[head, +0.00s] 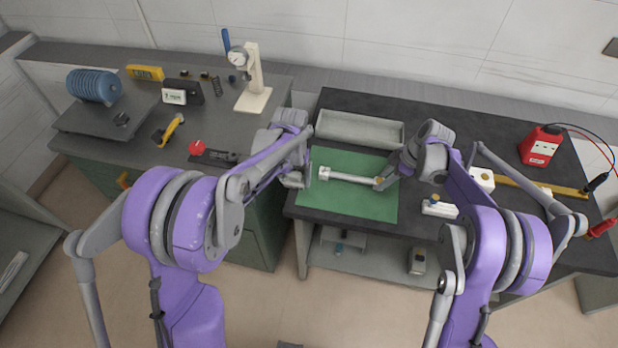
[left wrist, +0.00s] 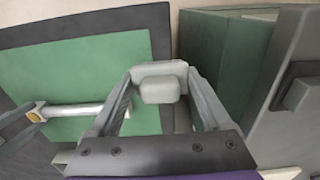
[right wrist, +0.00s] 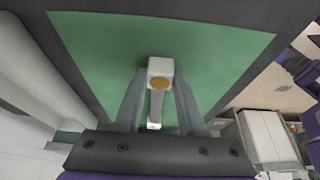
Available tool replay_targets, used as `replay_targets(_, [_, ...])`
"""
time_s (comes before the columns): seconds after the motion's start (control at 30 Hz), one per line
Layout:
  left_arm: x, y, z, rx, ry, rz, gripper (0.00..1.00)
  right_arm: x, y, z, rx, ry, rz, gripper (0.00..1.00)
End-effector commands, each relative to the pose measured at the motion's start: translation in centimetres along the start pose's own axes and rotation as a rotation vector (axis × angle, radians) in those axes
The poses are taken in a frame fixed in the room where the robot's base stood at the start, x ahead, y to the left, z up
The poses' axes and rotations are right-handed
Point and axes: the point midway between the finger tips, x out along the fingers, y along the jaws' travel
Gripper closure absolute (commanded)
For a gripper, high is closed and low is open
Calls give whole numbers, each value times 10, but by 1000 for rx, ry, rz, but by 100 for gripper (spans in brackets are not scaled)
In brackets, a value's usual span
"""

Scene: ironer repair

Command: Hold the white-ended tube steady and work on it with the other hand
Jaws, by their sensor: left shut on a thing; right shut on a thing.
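The white-ended tube (head: 350,177) lies lengthwise over the green mat (head: 350,207). My left gripper (head: 307,175) is at its left white end and shut on it. In the left wrist view a pale block (left wrist: 158,90) sits between the left fingers, and the tube (left wrist: 75,110) runs off to the left, partly behind a finger. My right gripper (head: 382,183) is shut at the tube's right end. In the right wrist view that end is a white block with a brass-coloured disc (right wrist: 159,80) between the right fingers. Exact finger contact is partly hidden.
A grey tray (head: 360,130) lies behind the mat. A red meter (head: 541,146) with leads, a yellow bar (head: 530,187) and a small white block (head: 439,208) are at the right. The mat's front is clear.

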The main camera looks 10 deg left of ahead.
Motion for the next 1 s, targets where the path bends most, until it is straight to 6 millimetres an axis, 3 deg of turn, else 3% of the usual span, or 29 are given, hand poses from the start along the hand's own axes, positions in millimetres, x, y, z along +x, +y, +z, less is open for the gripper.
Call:
replay_targets(0.1, [-20, 21, -36, 4, -7, 1, 63, 2, -2, 1, -1, -2, -5, 100])
replay_targets(0.23, [-44, 45, -68, 4, -15, 1, 63, 2, -2, 1, -2, -3, -6, 100])
replay_targets(0.5, [-74, 74, -96, 1, -24, 0, 63, 3, -2, 1, -1, -3, -6, 100])
replay_targets(0.67, [-68, 76, -98, 0, -25, -1, 63, 3, -2, 1, -1, -3, -6, 100])
replay_targets(1.0, [-33, 75, -96, 0, -25, 0, 63, 3, -2, 1, -1, -3, -7, 100])
